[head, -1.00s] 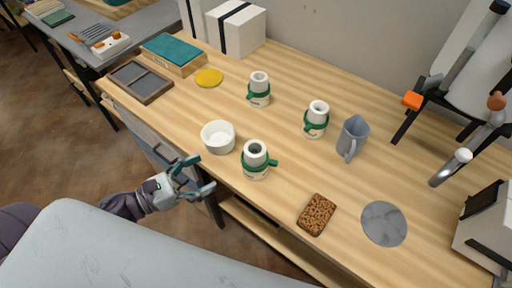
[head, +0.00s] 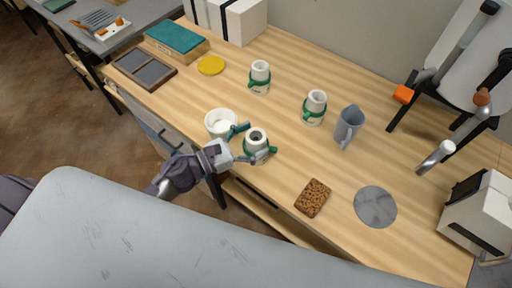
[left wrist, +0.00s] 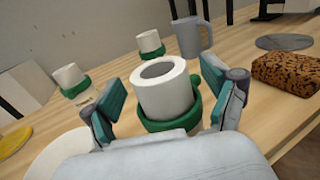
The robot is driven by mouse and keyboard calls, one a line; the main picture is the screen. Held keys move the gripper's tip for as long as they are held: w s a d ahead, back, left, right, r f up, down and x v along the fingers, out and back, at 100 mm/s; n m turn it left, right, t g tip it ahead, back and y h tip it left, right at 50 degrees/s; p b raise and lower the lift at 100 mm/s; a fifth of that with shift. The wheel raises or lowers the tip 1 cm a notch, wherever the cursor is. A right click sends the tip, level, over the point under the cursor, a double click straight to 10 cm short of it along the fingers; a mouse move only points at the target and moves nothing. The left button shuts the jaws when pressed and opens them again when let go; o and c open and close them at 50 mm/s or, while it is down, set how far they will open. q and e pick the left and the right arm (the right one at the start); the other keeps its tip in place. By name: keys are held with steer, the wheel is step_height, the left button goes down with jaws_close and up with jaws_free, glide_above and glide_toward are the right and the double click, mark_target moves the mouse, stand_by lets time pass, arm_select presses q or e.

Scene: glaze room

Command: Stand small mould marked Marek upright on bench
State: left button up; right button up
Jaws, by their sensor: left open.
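Three white moulds with green bands stand upright on the bench (head: 290,158). The nearest mould (head: 256,137) is by the bench's front edge, and its hollow top shows in the left wrist view (left wrist: 163,90). My left gripper (head: 247,143) is open, with its teal fingers on either side of this mould; I cannot tell if they touch it. A second mould (head: 260,76) stands farther back, and a third (head: 314,107) stands to the right. I cannot read any name on the moulds. My right gripper is not in view.
A white bowl (head: 219,121) stands close behind my left gripper. A grey pitcher (head: 349,124) is right of the third mould. A brown speckled block (head: 313,198) and a grey disc (head: 376,206) lie to the right. A yellow disc (head: 211,65) lies at the back left.

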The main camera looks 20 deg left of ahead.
arm_select(q)
steer(key=shift+w+d, duration=0.35)
steer(key=shift+s, duration=0.1)
steer(key=shift+c, duration=0.2)
jaws_close()
